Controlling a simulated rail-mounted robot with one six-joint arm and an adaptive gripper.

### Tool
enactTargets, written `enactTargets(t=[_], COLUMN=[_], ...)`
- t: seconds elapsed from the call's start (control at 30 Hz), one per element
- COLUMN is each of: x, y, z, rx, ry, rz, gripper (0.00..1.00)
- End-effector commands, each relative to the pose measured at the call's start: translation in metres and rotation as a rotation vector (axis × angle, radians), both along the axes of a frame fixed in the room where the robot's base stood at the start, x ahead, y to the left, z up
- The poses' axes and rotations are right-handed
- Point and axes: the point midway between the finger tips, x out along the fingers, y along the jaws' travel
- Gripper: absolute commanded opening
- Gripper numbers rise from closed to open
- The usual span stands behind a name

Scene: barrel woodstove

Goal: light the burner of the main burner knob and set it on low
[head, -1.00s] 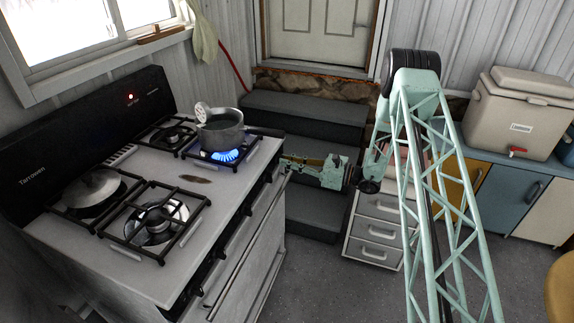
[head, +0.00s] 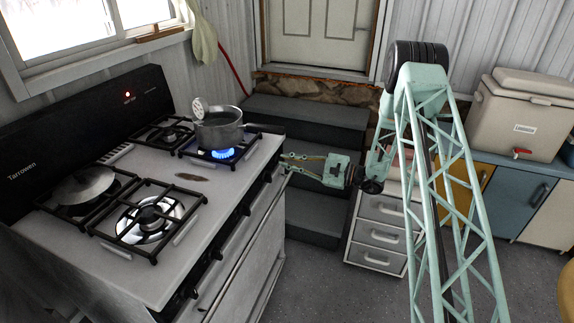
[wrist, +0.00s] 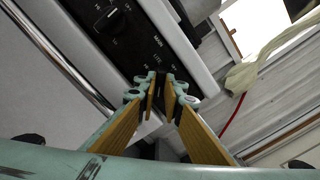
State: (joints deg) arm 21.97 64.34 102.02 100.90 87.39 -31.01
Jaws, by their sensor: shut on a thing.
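The stove (head: 135,262) stands at left in the head view. A blue flame (head: 222,154) burns low under a grey pot (head: 219,127) on its right front burner. My gripper (head: 285,162) reaches the right end of the stove's front in the head view. In the wrist view, the fingertips (wrist: 162,84) are closed together at the black control panel (wrist: 150,50), just below printed lettering. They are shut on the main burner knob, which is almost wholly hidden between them. Another black knob (wrist: 110,18) shows farther up the panel.
A lidded pan (head: 84,184) sits on the left back burner; the left front burner (head: 149,218) is bare. A metal rail (wrist: 60,55) runs along the stove front. Dark steps (head: 310,215) and a drawer unit (head: 377,235) stand to the right.

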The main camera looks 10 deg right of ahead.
Motion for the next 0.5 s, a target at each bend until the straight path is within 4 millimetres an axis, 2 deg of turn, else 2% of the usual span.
enactTargets(t=[0.5], x=[-0.0001], y=[-0.0001], z=[0.0004], rx=[-0.055], ry=[-0.084], rz=[0.0], gripper=[0.0])
